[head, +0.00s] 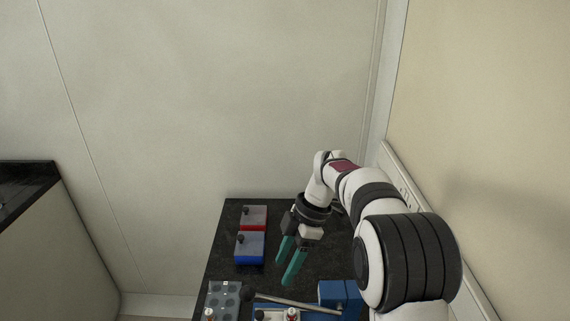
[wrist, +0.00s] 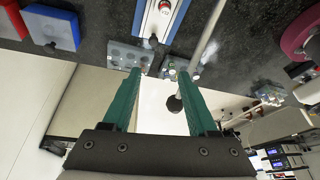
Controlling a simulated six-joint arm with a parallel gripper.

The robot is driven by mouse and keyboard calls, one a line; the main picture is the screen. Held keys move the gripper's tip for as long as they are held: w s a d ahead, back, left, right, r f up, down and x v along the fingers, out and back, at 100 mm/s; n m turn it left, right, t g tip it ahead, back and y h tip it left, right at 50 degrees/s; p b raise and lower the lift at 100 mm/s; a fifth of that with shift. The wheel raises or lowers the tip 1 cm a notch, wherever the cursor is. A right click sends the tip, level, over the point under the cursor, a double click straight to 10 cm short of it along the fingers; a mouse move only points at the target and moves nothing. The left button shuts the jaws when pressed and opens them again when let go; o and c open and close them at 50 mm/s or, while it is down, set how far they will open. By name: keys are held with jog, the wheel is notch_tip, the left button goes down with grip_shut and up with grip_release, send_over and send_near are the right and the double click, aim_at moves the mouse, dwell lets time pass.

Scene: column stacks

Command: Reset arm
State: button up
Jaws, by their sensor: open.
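My gripper (head: 289,262) has two green fingers. In the head view it hangs over the dark bench, right of the red and blue blocks, with its fingers pointing down and toward the front. In the wrist view the gripper (wrist: 158,90) shows its fingers well apart with nothing held between them. My white arm reaches in from the right side of the head view. No part of the gripper visibly touches an object.
A red-based block (head: 254,217) and a blue-based block (head: 249,246) with dark knobs sit on the black bench (head: 226,232). A grey plate with round wells (head: 224,299), a metal rod (head: 296,303) and a blue device (head: 340,294) lie in front. A wall stands close on the right.

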jog(key=s+d+r+m+h, duration=0.1)
jog(key=s+d+r+m, duration=0.15)
jog(key=s+m, duration=0.6)
jog(key=s+d+r+m, duration=0.2)
jog(key=s+r+m, duration=0.2)
jog(key=s+m, duration=0.4)
jog(key=s+d+f+m, duration=0.1)
jog(key=s+f+m, duration=0.1)
jog(key=s+m, duration=0.3)
jog(key=s+d+f+m+t+h, duration=0.1)
jog(key=s+m, duration=0.3)
jog(key=s, duration=0.4)
jog(key=shift+s+f+m, duration=0.35)
jog(key=shift+f, duration=0.4)
